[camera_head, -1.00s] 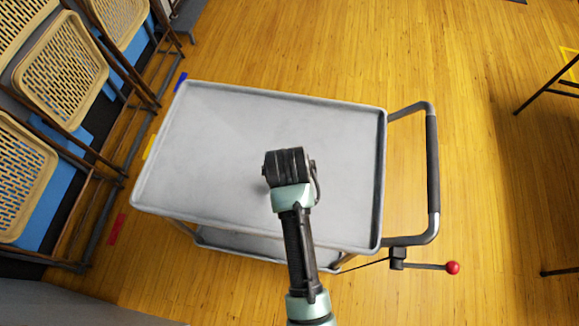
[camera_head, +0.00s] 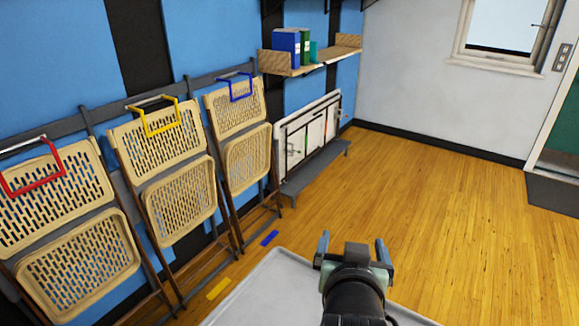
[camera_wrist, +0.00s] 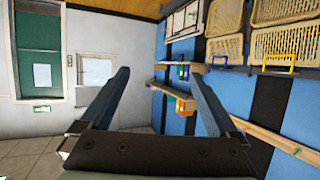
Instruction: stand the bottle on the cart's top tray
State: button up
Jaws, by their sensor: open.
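The cart's grey top tray (camera_head: 262,290) shows at the bottom of the head view. Only its far part is in frame, and the bare surface I see holds nothing. My gripper (camera_head: 352,243) is in front of the tray in that view, fingers apart, with nothing between them. In the wrist view my gripper (camera_wrist: 155,72) also shows two spread fingers and an empty gap. I cannot make out a bottle in either current view.
Folding chairs (camera_head: 175,165) hang along the blue wall at left. A wall shelf (camera_head: 305,69) holds a blue box (camera_head: 286,46), a green box (camera_head: 305,45) and a small teal thing. Folded white tables (camera_head: 310,135) lean below. Wooden floor (camera_head: 430,200) is clear at right.

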jog(key=a+r+n+t+y, duration=0.1)
jog(key=a+r+t, duration=0.2)
jog(key=r, duration=0.6)
jog(key=a+r+t, duration=0.2)
jog(key=r+t, duration=0.1)
jog(key=r, duration=0.6)
jog(key=s+a+r+t+y, duration=0.1)
jog(key=s+a+r+t, duration=0.1)
jog(key=s+r+t, duration=0.2)
jog(key=s+a+r+n+t+y, duration=0.1)
jog(key=s+a+r+t, duration=0.2)
jog(key=s+r, duration=0.7)
notch_tip(320, 180, up, 7)
jog(key=shift+a+r+n+t, duration=0.1)
jog(key=shift+a+n+t, duration=0.15)
jog(key=shift+t, duration=0.35)
jog(key=shift+d, duration=0.1)
